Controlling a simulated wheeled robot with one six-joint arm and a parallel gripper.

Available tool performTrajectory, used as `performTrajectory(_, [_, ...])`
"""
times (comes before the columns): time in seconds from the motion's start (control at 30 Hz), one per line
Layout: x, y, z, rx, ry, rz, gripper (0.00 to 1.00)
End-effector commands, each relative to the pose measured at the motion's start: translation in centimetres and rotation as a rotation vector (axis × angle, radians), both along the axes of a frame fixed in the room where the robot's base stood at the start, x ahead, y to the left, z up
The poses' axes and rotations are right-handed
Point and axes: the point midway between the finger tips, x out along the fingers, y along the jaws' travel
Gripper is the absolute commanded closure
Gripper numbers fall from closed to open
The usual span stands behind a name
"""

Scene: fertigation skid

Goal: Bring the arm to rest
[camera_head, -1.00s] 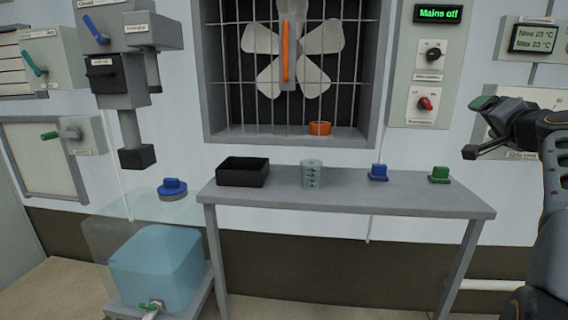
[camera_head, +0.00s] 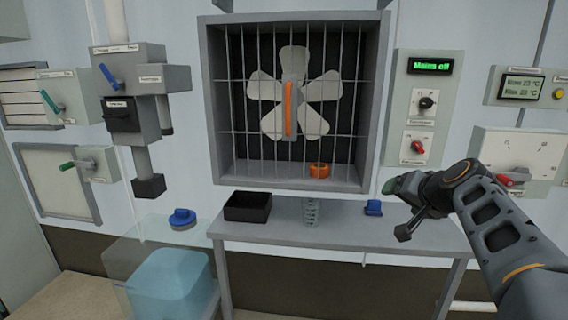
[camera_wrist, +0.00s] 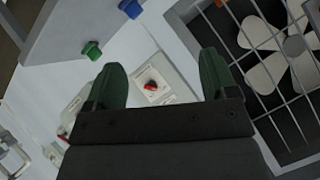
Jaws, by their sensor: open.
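My gripper (camera_head: 396,186) is raised in front of the wall, at the right end of the bench in the head view. In the wrist view its two green fingers (camera_wrist: 160,84) stand wide apart with nothing between them. Beyond the gap lies a switch panel with a red knob (camera_wrist: 151,87). My arm comes in from the lower right of the head view. The green block on the bench is hidden behind my arm in the head view, but a green block (camera_wrist: 92,50) shows in the wrist view.
The grey bench (camera_head: 400,235) carries a black tray (camera_head: 247,207), a clear beaker (camera_head: 311,212) and a blue block (camera_head: 374,207). A display panel (camera_head: 430,66) reads "Mains off". A clear tank (camera_head: 170,282) stands at lower left.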

Motion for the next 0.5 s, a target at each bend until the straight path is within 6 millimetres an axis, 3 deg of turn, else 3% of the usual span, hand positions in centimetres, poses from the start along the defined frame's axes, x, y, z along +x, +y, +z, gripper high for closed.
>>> performTrajectory(0.03, [-1.5,2.4,2.2,-0.028,0.068,0.050,0.21])
performTrajectory(0.2, [-7.3,7.7,0.8,-0.153,0.292,0.190,0.21])
performTrajectory(0.33, [-11.8,9.8,-0.1,-0.254,0.425,0.277,0.21])
performTrajectory(0.5, [-16.1,10.9,-1.1,-0.364,0.537,0.357,0.21])
